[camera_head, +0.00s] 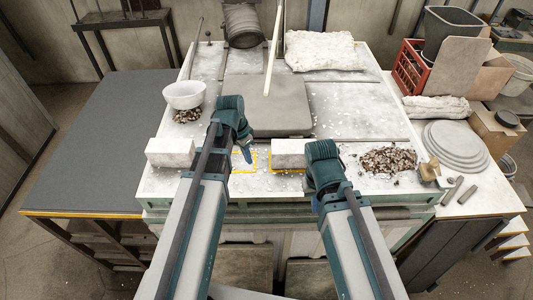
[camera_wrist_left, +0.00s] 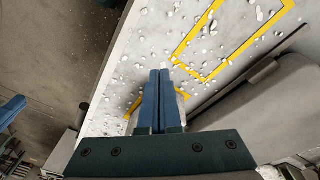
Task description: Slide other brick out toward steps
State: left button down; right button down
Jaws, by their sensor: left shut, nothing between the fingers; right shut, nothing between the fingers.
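Two pale bricks lie on the front of the white worktop: the left brick (camera_head: 171,152) and the right brick (camera_head: 288,154), which rests at a yellow outline. My left gripper (camera_head: 246,154) is between the two bricks, above another yellow outline (camera_head: 236,168). In the left wrist view its blue fingers (camera_wrist_left: 159,76) are pressed together with nothing between them, and the yellow outline (camera_wrist_left: 205,77) lies beyond them. A pale patch behind these fingers is too hidden to identify. My right gripper (camera_head: 318,152) is beside the right brick's right end; its fingertips are mostly hidden. I cannot tell whether it touches the brick.
A white bowl (camera_head: 184,95) stands at the left above brown chips. More brown chips (camera_head: 389,160) lie right of my right gripper. A grey slab (camera_head: 267,106) lies behind the bricks. Stacked grey discs (camera_head: 455,143) sit at the right. White flecks cover the worktop.

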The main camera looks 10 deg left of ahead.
pick_arm(q)
jog(key=w+a+m+h, duration=0.1)
jog(key=w+a+m, duration=0.1)
jog(key=w+m, duration=0.45)
jog(key=m+b, duration=0.1)
jog(key=b, duration=0.9)
send_near(260, 162)
jog(key=shift+h, duration=0.4)
jog(key=x, duration=0.3)
jog(key=a+x, duration=0.1)
jog(key=x, duration=0.1)
jog(key=shift+d+f, duration=0.1)
jog(key=shift+f, duration=0.45)
jog(key=shift+d+f, duration=0.15)
jog(key=shift+d, duration=0.2)
jog(key=d, duration=0.3)
jog(key=shift+w+r, duration=0.2)
jog(key=shift+w, duration=0.15)
jog(key=shift+d, duration=0.2)
jog(key=w+d, duration=0.1)
jog(key=d, duration=0.6)
jog(key=w+d, duration=0.2)
jog(key=d, duration=0.6)
jog(key=w+d, duration=0.1)
jog(key=d, duration=0.6)
jog(key=shift+w+d, duration=0.35)
jog(key=shift+w, duration=0.05)
